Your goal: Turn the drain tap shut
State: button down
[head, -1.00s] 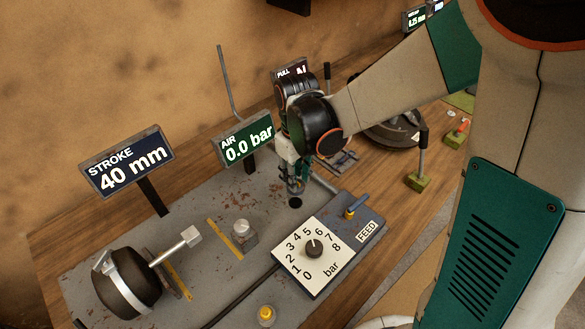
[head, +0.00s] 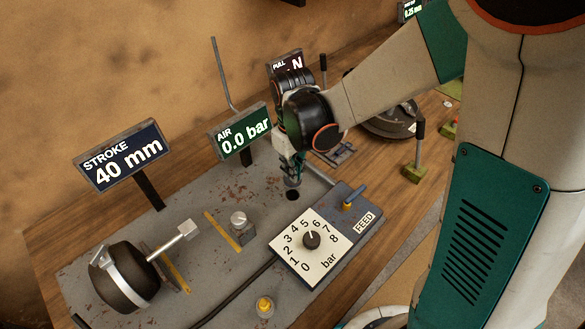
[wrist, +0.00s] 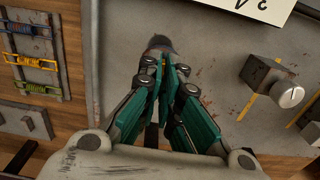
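My gripper (head: 292,182) points down over the grey plate, just above a dark round spot (head: 293,195). In the wrist view its green fingers (wrist: 168,68) are close together, with nothing clearly held between them. A dark rounded shape (wrist: 158,43) with a reddish edge lies just past the fingertips, partly covered by them. No part is labelled as the drain tap, so I cannot tell which it is. A yellow knob (head: 264,305) stands at the plate's front.
A white dial panel (head: 311,262) with a black knob lies in front of my gripper. A silver knob (head: 239,221) stands to the left. The AIR sign (head: 241,132) reads 0.0 bar; the STROKE sign (head: 124,156) reads 40 mm. A black cable crosses the plate.

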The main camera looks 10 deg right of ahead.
jog(key=m+b, duration=0.1)
jog(key=m, duration=0.4)
jog(key=shift+m, duration=0.4)
jog(key=m, duration=0.5)
jog(key=m+b, duration=0.1)
jog(key=m, duration=0.5)
jog(key=shift+m, duration=0.4)
jog(key=c, duration=1.7)
grip_release()
